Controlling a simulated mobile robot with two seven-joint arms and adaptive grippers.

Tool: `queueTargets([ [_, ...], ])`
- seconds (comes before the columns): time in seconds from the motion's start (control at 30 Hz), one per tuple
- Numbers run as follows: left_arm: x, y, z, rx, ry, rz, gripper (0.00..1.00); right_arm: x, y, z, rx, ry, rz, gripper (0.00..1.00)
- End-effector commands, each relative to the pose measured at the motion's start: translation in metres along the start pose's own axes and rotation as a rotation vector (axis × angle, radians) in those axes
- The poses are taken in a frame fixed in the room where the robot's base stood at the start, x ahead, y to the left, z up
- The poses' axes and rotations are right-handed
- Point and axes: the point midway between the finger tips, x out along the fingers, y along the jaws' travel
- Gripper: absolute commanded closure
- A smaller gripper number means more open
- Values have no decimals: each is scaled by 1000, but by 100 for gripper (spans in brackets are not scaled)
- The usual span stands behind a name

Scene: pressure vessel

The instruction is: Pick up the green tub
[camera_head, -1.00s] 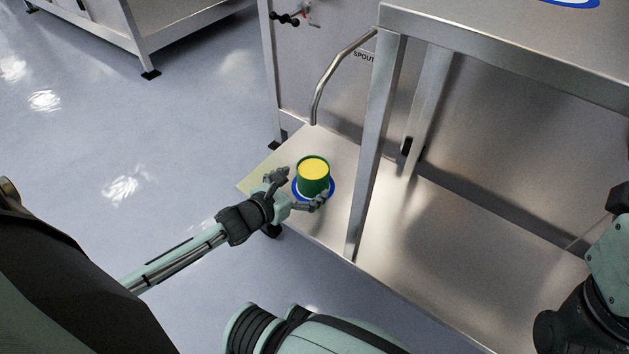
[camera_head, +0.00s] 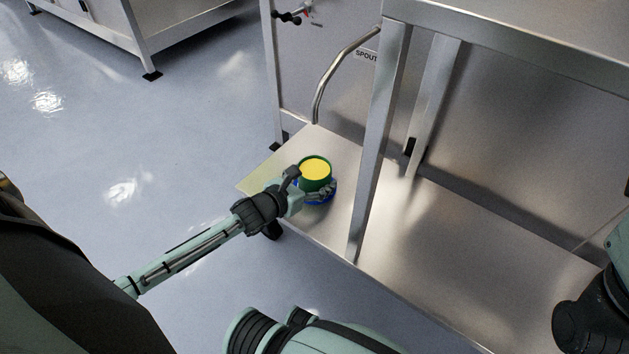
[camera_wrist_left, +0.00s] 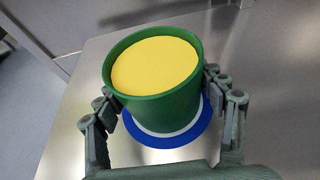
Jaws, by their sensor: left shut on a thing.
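The green tub (camera_head: 314,174), filled with something yellow up to near its rim, stands upright on the low steel shelf (camera_head: 300,226), over a blue and white round mark (camera_head: 329,199). My left gripper (camera_head: 309,185) is shut on the tub, one finger on each side. In the left wrist view the tub (camera_wrist_left: 160,100) sits between the two fingers, which touch its sides. The blue and white mark (camera_wrist_left: 175,138) shows around its base. My right gripper is not in view; only part of that arm shows at the right edge.
A curved metal pipe (camera_head: 324,80) comes down behind the tub, next to a SPOUT label (camera_head: 366,56). A steel table leg (camera_head: 378,150) stands just right of the tub. The floor (camera_head: 120,110) to the left is clear.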

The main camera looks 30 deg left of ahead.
Motion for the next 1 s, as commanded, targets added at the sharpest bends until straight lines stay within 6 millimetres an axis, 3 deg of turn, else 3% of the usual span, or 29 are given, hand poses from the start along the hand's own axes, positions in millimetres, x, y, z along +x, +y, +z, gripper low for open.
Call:
queueTargets([
  [0.03,0,0,0,-1,0,0,66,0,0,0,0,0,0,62],
  [0.23,0,0,0,-1,0,0,90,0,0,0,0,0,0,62],
  [0.57,-1,0,7,0,-7,-1,90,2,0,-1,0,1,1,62],
  [0.93,-17,0,46,4,-8,-2,90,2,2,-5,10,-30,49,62],
  [1.0,-22,13,48,7,-5,1,90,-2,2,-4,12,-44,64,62],
])
